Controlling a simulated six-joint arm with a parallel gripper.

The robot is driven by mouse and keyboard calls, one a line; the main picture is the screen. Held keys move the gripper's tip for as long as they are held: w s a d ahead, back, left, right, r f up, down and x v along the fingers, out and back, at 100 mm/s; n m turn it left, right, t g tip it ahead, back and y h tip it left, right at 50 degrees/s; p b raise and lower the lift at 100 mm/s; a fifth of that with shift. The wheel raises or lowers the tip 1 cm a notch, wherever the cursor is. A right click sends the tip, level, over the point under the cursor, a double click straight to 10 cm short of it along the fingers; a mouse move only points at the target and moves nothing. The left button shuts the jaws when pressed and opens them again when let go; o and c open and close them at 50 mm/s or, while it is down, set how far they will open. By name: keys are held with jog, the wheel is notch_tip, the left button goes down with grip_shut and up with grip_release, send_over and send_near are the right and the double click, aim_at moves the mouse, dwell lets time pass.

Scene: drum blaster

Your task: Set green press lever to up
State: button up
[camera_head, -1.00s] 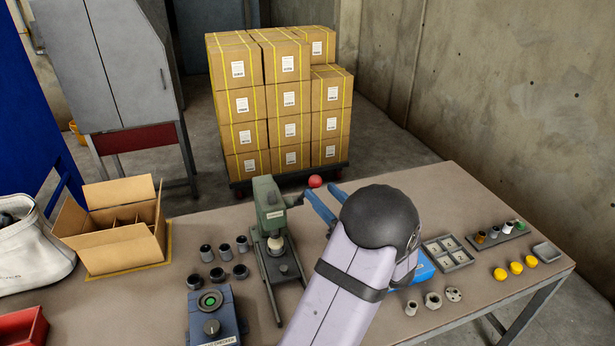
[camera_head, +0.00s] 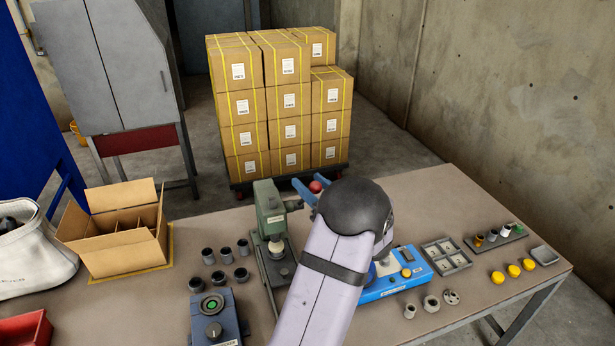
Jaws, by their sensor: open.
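The green press (camera_head: 269,211) stands on the workbench, left of my arm. Its lever ends in a red ball knob (camera_head: 316,187), which is at the upper right of the press, about level with its head. My gripper (camera_head: 308,183) has blue fingers and is open. Its fingers show on either side of the red knob in this view; whether they touch it I cannot tell. Most of the lever's rod and the gripper's body are hidden behind my black wrist joint.
A blue device (camera_head: 402,273) lies right of my arm, with a grey tray (camera_head: 446,255) beyond it. Several dark cups (camera_head: 225,255) stand left of the press. A dark blue control box (camera_head: 214,318) is in front. An open cardboard box (camera_head: 118,238) is at left.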

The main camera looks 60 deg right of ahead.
jog(key=shift+x, duration=0.95)
grip_shut()
jog(key=shift+w+d+r+m+g+y+p, duration=0.25)
jog(key=shift+w+d+r+g+p, duration=0.6)
jog(key=shift+p, duration=1.4)
jog(key=shift+w+d+r+m+g+y+p, duration=0.1)
jog(key=shift+w+d+r+g+y+p, duration=0.65)
jog(key=shift+p, duration=1.5)
jog(key=shift+w+d+f+t+h, duration=0.15)
jog(key=shift+w+d+t+h, duration=0.1)
jog(key=shift+d+t+h, duration=0.05)
